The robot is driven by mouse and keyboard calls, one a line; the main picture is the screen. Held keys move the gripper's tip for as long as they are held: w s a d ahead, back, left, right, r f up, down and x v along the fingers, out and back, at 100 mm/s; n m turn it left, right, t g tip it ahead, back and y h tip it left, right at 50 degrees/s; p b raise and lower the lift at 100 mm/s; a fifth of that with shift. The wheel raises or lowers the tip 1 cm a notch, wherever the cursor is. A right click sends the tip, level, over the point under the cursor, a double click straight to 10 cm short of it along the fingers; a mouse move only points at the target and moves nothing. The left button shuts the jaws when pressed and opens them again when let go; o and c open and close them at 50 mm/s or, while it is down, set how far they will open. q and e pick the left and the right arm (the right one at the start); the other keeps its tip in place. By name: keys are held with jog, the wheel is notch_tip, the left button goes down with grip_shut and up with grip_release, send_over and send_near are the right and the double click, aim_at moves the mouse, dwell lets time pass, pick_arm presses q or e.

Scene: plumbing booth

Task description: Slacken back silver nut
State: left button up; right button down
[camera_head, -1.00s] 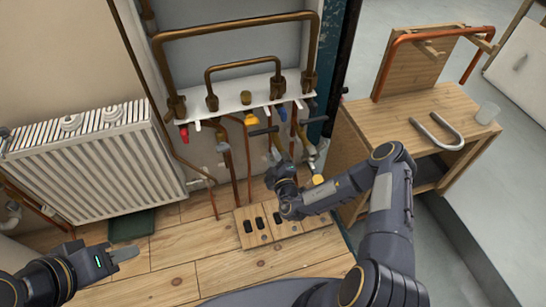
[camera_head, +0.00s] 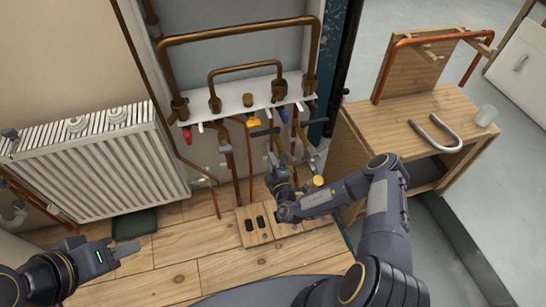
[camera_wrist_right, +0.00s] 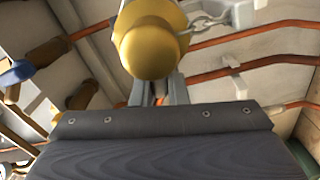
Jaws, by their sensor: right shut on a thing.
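My right gripper (camera_head: 275,164) is at the copper pipes below the white manifold shelf. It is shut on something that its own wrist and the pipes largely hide. In the right wrist view its grey fingers (camera_wrist_right: 162,95) reach up behind a large yellow rounded cap (camera_wrist_right: 148,45) with a chain beside it, which covers the fingertips. I cannot make out the back silver nut for certain. A silver fitting (camera_head: 309,157) shows to the right of the gripper. My left gripper (camera_head: 127,249) hangs at lower left over the wooden floor, away from everything. Its jaw opening cannot be made out.
The white shelf (camera_head: 233,109) carries thick brass pipes. A black handle (camera_head: 265,132) and a yellow knob (camera_head: 318,181) are near my right gripper. A wooden block (camera_head: 256,236) with black inserts lies below. A radiator (camera_head: 98,165) stands left, a wooden cabinet (camera_head: 395,120) right.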

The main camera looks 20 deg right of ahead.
jog(key=shift+d+f+n+p, duration=0.15)
jog(key=shift+f+n+p, duration=0.4)
jog(key=shift+n, duration=1.05)
jog(key=shift+d+f+n+p, duration=0.25)
jog(key=shift+f+n, duration=0.6)
jog(key=shift+n, duration=0.75)
jog(key=shift+d+f+n+p, duration=0.1)
jog(key=shift+f+n+p, duration=0.5)
jog(key=shift+n, duration=1)
jog(key=shift+f, duration=0.15)
jog(key=c, duration=1.4)
grip_release()
jog(key=shift+c, duration=0.2)
jog(key=s+p, duration=0.1)
jog(key=s, duration=0.6)
jog(key=shift+s, duration=0.4)
jog(key=shift+s+d, duration=0.1)
jog(key=shift+d, duration=0.05)
